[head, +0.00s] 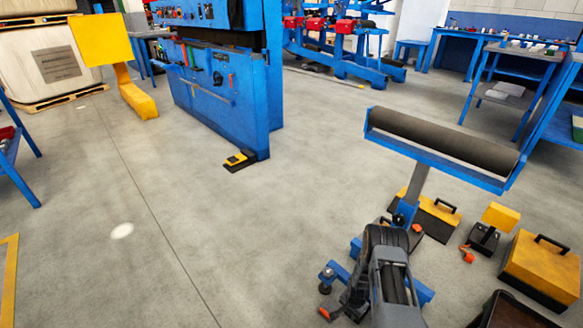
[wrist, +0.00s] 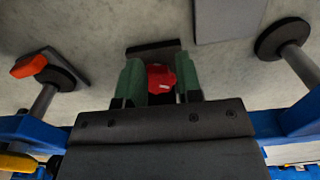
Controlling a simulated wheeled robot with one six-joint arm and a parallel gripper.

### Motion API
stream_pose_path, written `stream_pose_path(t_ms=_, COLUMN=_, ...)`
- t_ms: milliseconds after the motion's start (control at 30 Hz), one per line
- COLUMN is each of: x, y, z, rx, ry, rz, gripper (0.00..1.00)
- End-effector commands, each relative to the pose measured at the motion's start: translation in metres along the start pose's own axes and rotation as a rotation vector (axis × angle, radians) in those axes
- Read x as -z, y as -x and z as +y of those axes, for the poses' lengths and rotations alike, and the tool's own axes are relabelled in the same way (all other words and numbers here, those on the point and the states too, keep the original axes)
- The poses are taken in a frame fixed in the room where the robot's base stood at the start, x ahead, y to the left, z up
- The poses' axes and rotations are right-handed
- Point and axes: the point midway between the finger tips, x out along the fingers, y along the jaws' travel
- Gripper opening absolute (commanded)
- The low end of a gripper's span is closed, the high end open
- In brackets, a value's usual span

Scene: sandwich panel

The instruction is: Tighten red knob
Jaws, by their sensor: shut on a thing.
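The red knob (wrist: 160,79) is in the middle of the wrist view, with a small pale mark on its face. My gripper (wrist: 158,72) has its two green fingers on the left and right sides of the knob, shut on it. The knob's lower part is hidden by the dark gripper body. In the head view my arm reaches the foot of a roller stand (head: 440,145), which has a dark roller on a blue frame and a grey post. There the fingers and the red knob are hidden behind my arm.
Blue stand legs with round dark feet flank my gripper; an orange-red handle (wrist: 28,66) is at the left. A blue machine (head: 225,90) stands behind. The floor (head: 230,220) to the left is clear.

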Motion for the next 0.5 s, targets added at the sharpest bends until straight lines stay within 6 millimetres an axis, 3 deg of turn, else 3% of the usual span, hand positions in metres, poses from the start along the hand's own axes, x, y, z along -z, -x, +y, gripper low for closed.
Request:
stream_pose_path(t_ms=33, x=-0.0022, y=-0.0107, z=-0.0039, rx=0.006, ry=0.018, rz=0.007, gripper=0.06)
stream_pose_path(t_ms=500, x=-0.0010, y=-0.0127, z=-0.0069, rx=0.003, ry=0.017, rz=0.005, gripper=0.13)
